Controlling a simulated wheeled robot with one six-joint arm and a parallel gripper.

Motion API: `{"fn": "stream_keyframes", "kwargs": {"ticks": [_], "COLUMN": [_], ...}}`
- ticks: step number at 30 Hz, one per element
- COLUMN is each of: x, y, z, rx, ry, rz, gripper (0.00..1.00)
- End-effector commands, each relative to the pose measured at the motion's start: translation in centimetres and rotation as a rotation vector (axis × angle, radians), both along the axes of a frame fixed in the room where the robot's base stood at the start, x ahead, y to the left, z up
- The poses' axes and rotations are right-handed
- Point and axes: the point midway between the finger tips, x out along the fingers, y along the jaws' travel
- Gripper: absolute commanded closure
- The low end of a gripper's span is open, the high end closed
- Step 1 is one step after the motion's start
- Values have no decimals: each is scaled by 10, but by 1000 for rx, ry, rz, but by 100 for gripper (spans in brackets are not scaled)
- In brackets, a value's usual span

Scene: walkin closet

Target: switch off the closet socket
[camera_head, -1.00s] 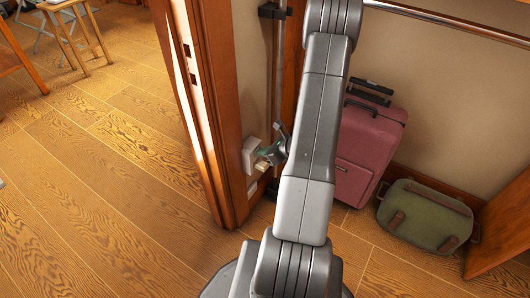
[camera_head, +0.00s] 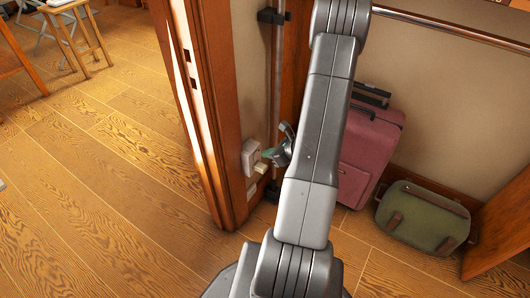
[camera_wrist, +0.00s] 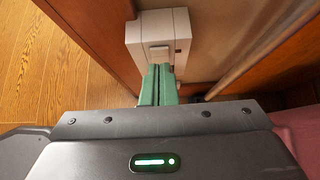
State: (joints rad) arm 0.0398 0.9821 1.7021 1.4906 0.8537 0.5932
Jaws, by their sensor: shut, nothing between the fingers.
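The closet socket (camera_head: 250,157) is a white box low on the narrow wall beside the wooden door frame. In the wrist view the socket (camera_wrist: 171,32) shows at the top centre, with a raised rocker switch on its face. My gripper (camera_head: 267,154) is in front of it. The green fingers (camera_wrist: 158,70) are closed together, empty, with their tips at the lower part of the socket's face near the switch. I cannot tell whether they touch it. A small cream block (camera_head: 260,168) shows just below the fingertips in the head view. The fingers hide part of the socket's lower face.
A wooden door frame (camera_head: 205,120) stands left of the socket, and a vertical pipe (camera_head: 277,80) runs to its right. A pink suitcase (camera_head: 368,150) and a green bag (camera_head: 422,217) stand to the right.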

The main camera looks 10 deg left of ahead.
Motion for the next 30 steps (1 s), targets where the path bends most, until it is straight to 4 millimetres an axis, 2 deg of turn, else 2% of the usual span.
{"fn": "stream_keyframes", "kwargs": {"ticks": [2,3,9,15,20,30], "x": [-2,-4,-14,-20,-22,-23], "y": [-12,-17,-44,-61,-67,-67], "z": [3,17,53,75,81,80], "rx": [0,0,-1,0,0,0], "ry": [0,-3,-2,-1,-1,0], "rz": [0,-2,-1,1,1,2], "gripper": [100,100,100,100,100,100]}}
